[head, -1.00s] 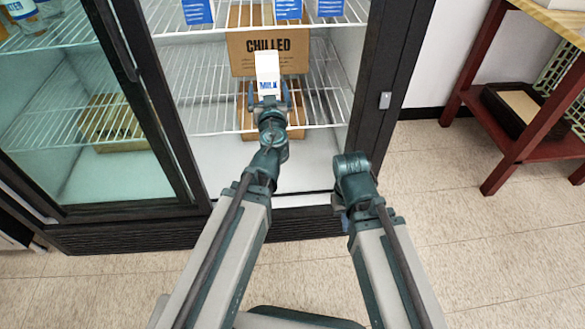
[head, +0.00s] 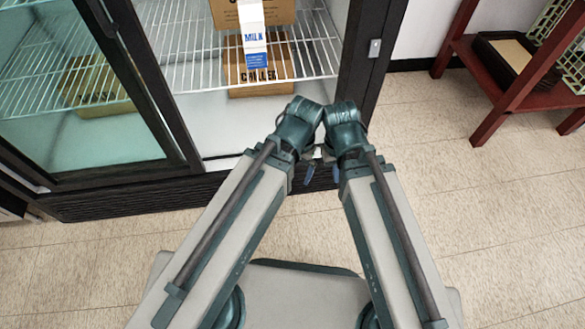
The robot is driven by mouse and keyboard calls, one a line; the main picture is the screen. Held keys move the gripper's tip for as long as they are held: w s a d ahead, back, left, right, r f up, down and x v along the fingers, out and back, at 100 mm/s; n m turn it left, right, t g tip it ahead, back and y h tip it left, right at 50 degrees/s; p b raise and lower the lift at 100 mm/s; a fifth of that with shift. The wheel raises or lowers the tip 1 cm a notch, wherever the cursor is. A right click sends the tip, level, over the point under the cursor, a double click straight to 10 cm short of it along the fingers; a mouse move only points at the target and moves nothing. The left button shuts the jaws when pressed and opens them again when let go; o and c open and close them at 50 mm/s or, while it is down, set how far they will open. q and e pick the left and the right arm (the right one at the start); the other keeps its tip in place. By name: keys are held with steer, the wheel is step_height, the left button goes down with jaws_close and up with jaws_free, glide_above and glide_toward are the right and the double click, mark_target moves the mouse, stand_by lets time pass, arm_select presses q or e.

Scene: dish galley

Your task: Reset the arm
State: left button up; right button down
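My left arm is drawn back in front of the fridge, its wrist beside my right wrist at the middle of the view. My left gripper (head: 309,177) shows only as small bluish parts below the wrist, so its fingers are mostly hidden. My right gripper is hidden behind its own wrist, and its opening cannot be seen. A white and blue milk carton (head: 253,38) stands inside the fridge at a wire shelf (head: 190,55), in front of a cardboard box (head: 222,14). Neither arm touches the carton.
Another cardboard box (head: 258,88) sits lower in the fridge, and one more box (head: 95,85) shows behind the left glass. The dark door frame (head: 362,55) is close beyond my wrists. A red table (head: 490,80) stands at the right. The floor between is clear.

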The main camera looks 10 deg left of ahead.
arm_select(q)
step_height(320, 180, up, 30)
steer(key=p, duration=3)
steer(key=shift+r, duration=0.25)
steer(key=shift+c, duration=0.3)
